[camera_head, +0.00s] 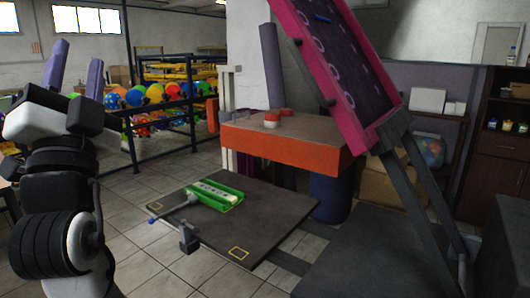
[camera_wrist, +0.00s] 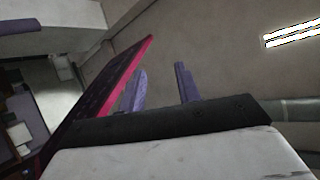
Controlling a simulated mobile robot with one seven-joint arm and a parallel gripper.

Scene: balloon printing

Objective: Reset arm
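My gripper (camera_head: 75,70) is raised at the left of the head view, with its two purple fingers pointing up. The fingers stand apart with nothing between them. In the wrist view, the same two fingers (camera_wrist: 160,88) are spread, with only wall behind the gap. My black and white arm runs down the left edge of the head view. The gripper is well to the left of the work table and touches nothing.
A dark board (camera_head: 235,222) holds a green tray (camera_head: 215,196) with a pale strip, and a blue-ended handle. Behind stands an orange-fronted table (camera_head: 290,150) with small red and white jars. A tilted pink-framed panel (camera_head: 345,70) rises at right. Balloons (camera_head: 155,93) sit on racks behind.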

